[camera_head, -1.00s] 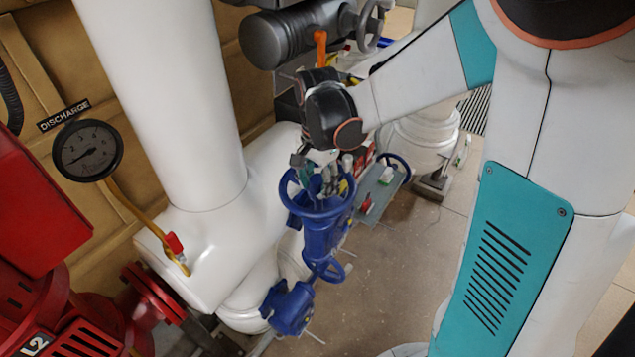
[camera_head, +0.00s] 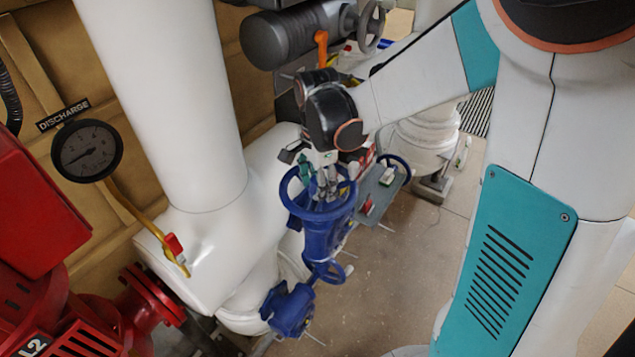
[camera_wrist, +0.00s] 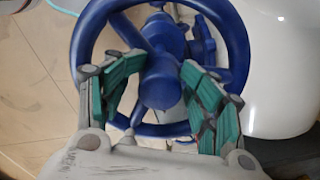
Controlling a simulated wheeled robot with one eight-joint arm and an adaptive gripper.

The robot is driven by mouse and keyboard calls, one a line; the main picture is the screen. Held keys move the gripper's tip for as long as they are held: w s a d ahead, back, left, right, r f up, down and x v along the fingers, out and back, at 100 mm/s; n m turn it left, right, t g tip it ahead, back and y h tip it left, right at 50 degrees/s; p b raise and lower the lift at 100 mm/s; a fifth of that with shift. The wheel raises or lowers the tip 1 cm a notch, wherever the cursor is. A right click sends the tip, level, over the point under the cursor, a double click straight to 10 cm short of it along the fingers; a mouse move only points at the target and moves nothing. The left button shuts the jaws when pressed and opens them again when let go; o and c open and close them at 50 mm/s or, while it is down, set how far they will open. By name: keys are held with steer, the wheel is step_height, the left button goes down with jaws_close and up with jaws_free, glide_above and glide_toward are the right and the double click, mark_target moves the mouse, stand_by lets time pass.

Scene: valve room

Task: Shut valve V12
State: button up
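A blue handwheel (camera_head: 316,215) tops a blue valve (camera_head: 321,240) in the middle of the head view. No V12 label is readable on it. My gripper (camera_head: 322,186) is just over this wheel, pointing down at its hub. In the wrist view the wheel's rim (camera_wrist: 241,62) and hub (camera_wrist: 160,86) lie beyond my gripper (camera_wrist: 164,66). Its two green-padded fingers are spread apart, one on each side of the hub, with nothing gripped between them. I cannot tell whether the fingers touch the spokes.
A thick white pipe (camera_head: 180,100) stands left of the valve. A smaller blue handwheel (camera_head: 397,163) and a grey tray (camera_head: 381,192) are close on the right. A gauge (camera_head: 88,151) and red equipment (camera_head: 35,205) are at left.

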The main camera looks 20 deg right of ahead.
steer(key=shift+w+d+r, duration=0.1)
steer(key=shift+d, duration=0.15)
steer(key=shift+d+r+p, duration=0.2)
steer(key=shift+r+p, duration=0.25)
steer(key=r+p, duration=0.1)
steer(key=r, duration=0.1)
steer(key=r+p, duration=0.3)
steer(key=shift+a+r, duration=0.25)
steer(key=shift+r, duration=0.1)
steer(key=shift+f, duration=0.1)
steer(key=n, duration=0.6)
steer(key=shift+b, duration=0.4)
steer(key=n, duration=0.7)
